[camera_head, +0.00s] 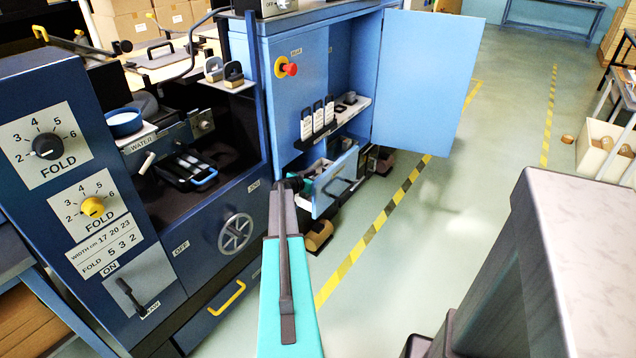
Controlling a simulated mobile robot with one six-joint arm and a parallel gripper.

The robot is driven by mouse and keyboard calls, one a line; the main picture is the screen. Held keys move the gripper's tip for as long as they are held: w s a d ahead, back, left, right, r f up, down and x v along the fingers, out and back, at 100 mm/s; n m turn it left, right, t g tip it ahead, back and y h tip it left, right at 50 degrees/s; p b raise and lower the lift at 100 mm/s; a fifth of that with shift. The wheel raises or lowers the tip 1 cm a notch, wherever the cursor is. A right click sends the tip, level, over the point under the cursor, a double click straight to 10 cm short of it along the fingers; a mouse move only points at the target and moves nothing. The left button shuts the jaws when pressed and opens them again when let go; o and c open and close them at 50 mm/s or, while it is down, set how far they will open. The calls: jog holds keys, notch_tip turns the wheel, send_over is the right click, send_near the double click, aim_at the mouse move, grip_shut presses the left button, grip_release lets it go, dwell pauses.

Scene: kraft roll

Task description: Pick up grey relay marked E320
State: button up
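No marking E320 can be read in the camera_head view, so I cannot tell which thing is the relay. My arm reaches up from the bottom middle, and my gripper (294,184) is at the left side of a pulled-out drawer (322,203) under the open blue cabinet. The gripper's fingers are small and dark and partly hidden by the arm, so I cannot see whether they are open or hold anything. The drawer's inside is mostly hidden. Small dark and grey items (348,98) lie on the cabinet shelf (352,112), too small to identify.
Three black-and-white tagged pieces (318,116) stand at the cabinet's left. A red knob (288,69) sticks out above them. The blue door (424,85) stands open to the right. A brown roll (318,236) lies below the drawer. A pale-topped table (590,230) fills the lower right.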

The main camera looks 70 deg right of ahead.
dwell(0.3)
jog(key=c, duration=1.2)
jog(key=shift+r, duration=0.75)
notch_tip(320, 180, up, 6)
jog(key=shift+f+b, duration=0.2)
jog(key=shift+b, duration=0.15)
jog(key=w+a, duration=0.1)
jog(key=a, duration=0.4)
jog(key=w+a+b, duration=0.1)
jog(key=w+a, duration=0.1)
jog(key=a, duration=0.4)
jog(key=w+a+b, duration=0.1)
jog(key=a, duration=0.5)
jog(key=shift+w+a, duration=0.25)
jog(key=shift+w, duration=0.05)
